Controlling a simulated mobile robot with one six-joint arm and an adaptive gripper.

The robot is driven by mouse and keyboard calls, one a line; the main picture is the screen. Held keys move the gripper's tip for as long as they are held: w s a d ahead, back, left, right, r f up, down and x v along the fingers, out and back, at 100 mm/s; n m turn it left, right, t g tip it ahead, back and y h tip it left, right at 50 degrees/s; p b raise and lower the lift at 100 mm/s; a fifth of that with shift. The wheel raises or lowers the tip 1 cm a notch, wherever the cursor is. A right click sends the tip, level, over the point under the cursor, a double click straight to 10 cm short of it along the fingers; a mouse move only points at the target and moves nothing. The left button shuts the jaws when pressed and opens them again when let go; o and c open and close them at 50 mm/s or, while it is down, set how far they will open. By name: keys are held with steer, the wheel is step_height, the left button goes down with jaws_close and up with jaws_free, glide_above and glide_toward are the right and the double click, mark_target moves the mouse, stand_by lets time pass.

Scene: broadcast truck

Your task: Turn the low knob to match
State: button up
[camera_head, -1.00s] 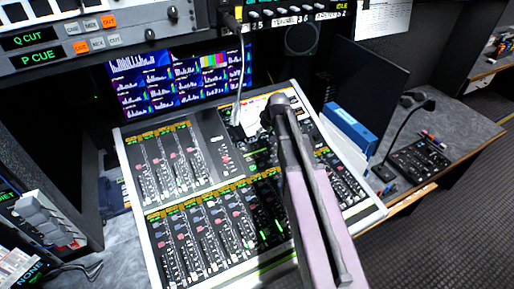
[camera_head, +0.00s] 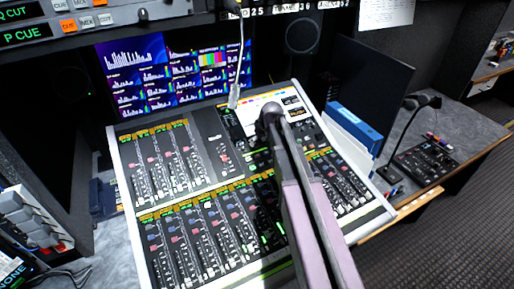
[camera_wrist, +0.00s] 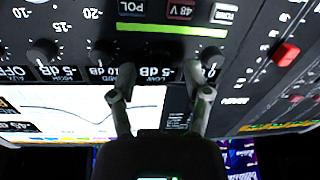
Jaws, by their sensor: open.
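My gripper (camera_wrist: 160,70) is open in the wrist view, its two fingers apart over the mixing console. It points at a row of dark round knobs, with a left knob (camera_wrist: 42,53), a middle knob (camera_wrist: 103,53) and a right knob (camera_wrist: 212,57). White dB labels run beside the row; the small band labels are hard to read, so I cannot tell for certain which knob is the low one. The fingers partly cover the row. In the head view my arm hides the gripper above the mixing console (camera_head: 128,175).
The wrist view shows a curve display (camera_wrist: 75,108) and a red button (camera_wrist: 286,54). In the head view, a monitor (camera_head: 170,75) stands behind the console, a thin gooseneck lamp (camera_head: 237,75) hangs over it, and a blue binder (camera_head: 358,130) and dark screen (camera_head: 372,80) stand right.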

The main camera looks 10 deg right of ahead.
mark_target(256, 145)
steer(key=shift+b+x, duration=0.75)
steer(key=shift+x, duration=0.35)
jaws_close()
